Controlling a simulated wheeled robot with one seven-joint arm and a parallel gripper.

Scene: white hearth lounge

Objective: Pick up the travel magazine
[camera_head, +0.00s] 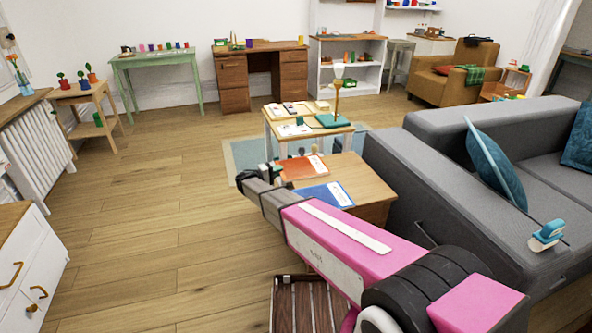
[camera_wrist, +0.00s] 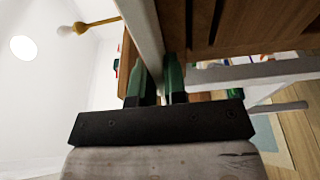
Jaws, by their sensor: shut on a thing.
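An orange-and-white magazine (camera_head: 303,168) lies level at the near wooden table's far left, and I take it as the travel magazine; its title is too small to read. My gripper (camera_head: 277,168) is at its left edge in the head view, with the fingertips hard to make out. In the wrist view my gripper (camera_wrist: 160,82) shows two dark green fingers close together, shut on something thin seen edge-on. The fingers and the wrist block hide most of the grip.
A blue magazine (camera_head: 327,194) lies on the near wooden table (camera_head: 368,183). A white-legged coffee table (camera_head: 271,126) with books and a lamp (camera_head: 338,85) stands just behind. A grey sofa (camera_head: 435,185) is close on the right. The wooden floor (camera_head: 150,210) at left is clear.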

